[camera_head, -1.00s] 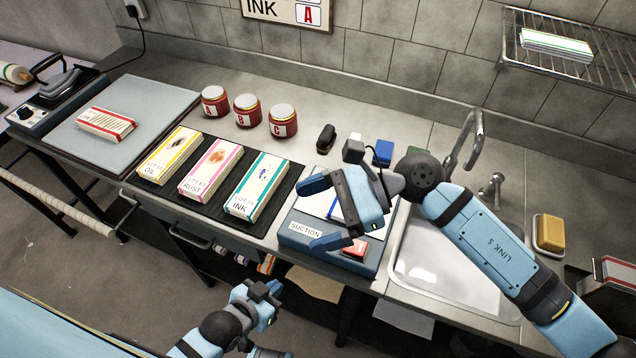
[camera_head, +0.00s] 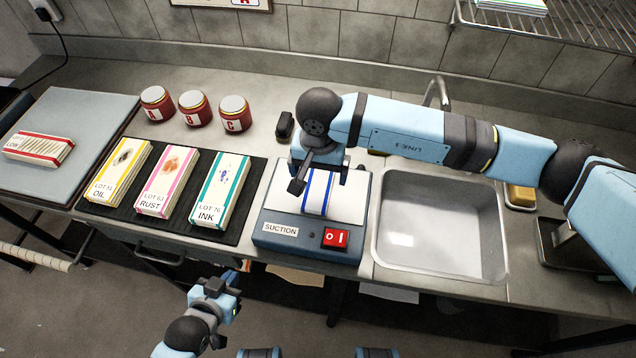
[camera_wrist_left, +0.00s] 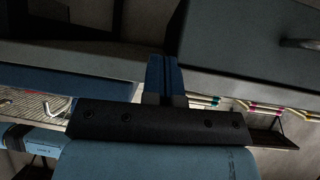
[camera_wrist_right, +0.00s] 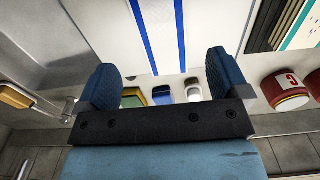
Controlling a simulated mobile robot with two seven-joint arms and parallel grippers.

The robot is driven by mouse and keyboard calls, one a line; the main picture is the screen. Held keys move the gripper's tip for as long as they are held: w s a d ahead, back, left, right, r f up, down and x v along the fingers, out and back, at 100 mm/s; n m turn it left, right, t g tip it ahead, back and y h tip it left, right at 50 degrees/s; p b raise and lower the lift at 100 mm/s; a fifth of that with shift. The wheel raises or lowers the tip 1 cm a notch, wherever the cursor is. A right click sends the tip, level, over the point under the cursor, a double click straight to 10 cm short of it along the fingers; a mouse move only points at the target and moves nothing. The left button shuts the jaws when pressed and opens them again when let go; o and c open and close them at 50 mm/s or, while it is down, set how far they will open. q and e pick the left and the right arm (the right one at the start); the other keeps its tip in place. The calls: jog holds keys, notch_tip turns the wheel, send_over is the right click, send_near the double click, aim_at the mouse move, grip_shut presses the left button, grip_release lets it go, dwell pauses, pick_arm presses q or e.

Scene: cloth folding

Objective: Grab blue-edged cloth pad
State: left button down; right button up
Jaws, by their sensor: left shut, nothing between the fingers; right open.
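The blue-edged cloth pad (camera_head: 317,194) is white with two blue stripes and lies on the white top of the suction box (camera_head: 268,240). My right gripper (camera_head: 319,178) is over the pad, open, and partly hides it. In the right wrist view the pad (camera_wrist_right: 161,35) lies beyond the open fingers (camera_wrist_right: 162,80), with nothing between them; I cannot tell the height of the gap. My left gripper (camera_head: 236,278) is shut and empty, low in front of the counter; its closed fingers (camera_wrist_left: 164,78) show in the left wrist view.
Cloth stacks marked oil (camera_head: 118,172), rust (camera_head: 166,182) and ink (camera_head: 220,190) lie on a dark mat left of the suction box. Three red jars (camera_head: 193,108) stand behind. A red switch (camera_head: 335,238) is on the box front. The sink (camera_head: 440,248) is at right.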

aim_at(318, 189)
notch_tip(318, 189, down, 6)
jog(key=shift+a+r+p, duration=0.15)
jog(key=shift+r+p, duration=0.05)
jog(key=shift+p, duration=0.7)
jog(key=shift+f, duration=0.35)
jog(key=shift+c, duration=0.4)
jog(key=c, duration=1)
jog(key=shift+r, duration=0.15)
